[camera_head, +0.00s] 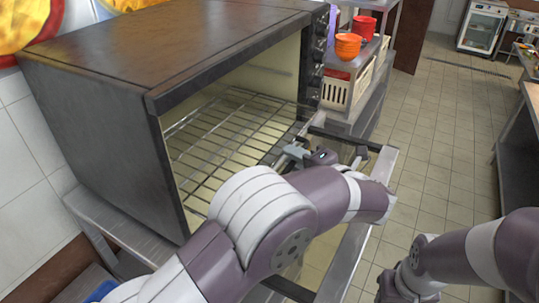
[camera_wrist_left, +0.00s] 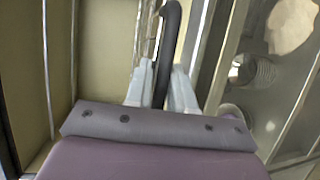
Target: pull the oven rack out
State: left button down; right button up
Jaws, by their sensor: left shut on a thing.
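The oven rack (camera_head: 225,135) is a grid of metal wires lying level inside the open oven (camera_head: 110,70). My left gripper (camera_head: 287,155) is at the rack's front edge, at the oven's mouth. In the left wrist view, the pale fingers of my left gripper (camera_wrist_left: 157,92) are shut on a dark curved handle (camera_wrist_left: 169,35) beside the rack's wires (camera_wrist_left: 143,35). My left arm hides the near front corner of the rack. The fingers of my right gripper do not show; only part of my right arm is at the lower right.
The oven door (camera_head: 383,165) is folded down in front of the opening, below my left forearm. A shelf with orange bowls (camera_head: 348,45) and a cream basket (camera_head: 338,92) stands beyond the oven. Tiled floor (camera_head: 440,140) is clear to the right.

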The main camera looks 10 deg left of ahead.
pick_arm(q)
jog(key=shift+s+d+f+b, duration=0.15)
jog(key=shift+s+d, duration=0.15)
jog(key=shift+d, duration=0.4)
jog(key=shift+s+d+f+b, duration=0.1)
jog(key=shift+s+d, duration=0.15)
jog(key=shift+d, duration=0.5)
jog(key=shift+s+d+f+b, duration=0.15)
jog(key=shift+s+d, duration=0.15)
jog(key=shift+d, duration=0.4)
jog(key=shift+r, duration=0.1)
jog(key=c, duration=1.1)
grip_release()
jog(key=shift+w+a, duration=0.1)
jog(key=shift+w, duration=0.1)
jog(key=shift+r, duration=0.1)
